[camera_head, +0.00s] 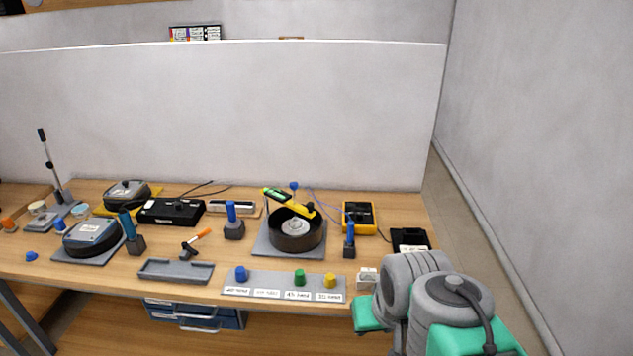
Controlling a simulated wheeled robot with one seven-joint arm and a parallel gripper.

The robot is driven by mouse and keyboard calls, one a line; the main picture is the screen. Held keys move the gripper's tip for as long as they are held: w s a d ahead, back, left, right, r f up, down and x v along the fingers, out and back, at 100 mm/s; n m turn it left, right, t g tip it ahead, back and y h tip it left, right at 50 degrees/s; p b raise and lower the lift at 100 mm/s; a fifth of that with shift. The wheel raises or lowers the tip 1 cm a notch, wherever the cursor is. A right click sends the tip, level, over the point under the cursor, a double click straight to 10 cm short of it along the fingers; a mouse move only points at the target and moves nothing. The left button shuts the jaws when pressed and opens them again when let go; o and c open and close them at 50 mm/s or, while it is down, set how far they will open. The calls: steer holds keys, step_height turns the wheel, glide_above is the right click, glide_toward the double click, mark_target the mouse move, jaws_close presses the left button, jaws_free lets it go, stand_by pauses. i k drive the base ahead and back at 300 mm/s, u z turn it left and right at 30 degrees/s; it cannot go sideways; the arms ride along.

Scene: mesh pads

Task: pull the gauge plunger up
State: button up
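No part is clearly readable as the gauge plunger at this size. A yellow and green hand tool (289,203), perhaps a gauge, leans across a dark round bowl (296,231) right of the bench's middle. A stand with a tall dark-tipped rod (50,160) stands at the far left, and I cannot tell whether it belongs to a gauge. My grey and green arm shows at the lower right, over the bench's front right corner. My gripper is not visible.
A grey strip with blue, green and yellow knobs (283,282) and an empty grey tray (176,271) lie along the front edge. A yellow meter (358,217) and a black box (409,240) are at right. A partition stands behind, a wall at right.

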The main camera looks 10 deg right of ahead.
mark_target(294, 186)
steer(key=z, duration=0.7)
steer(key=i, duration=0.75)
steer(key=u, duration=2.5)
steer(key=i, duration=0.5)
steer(key=u, duration=0.05)
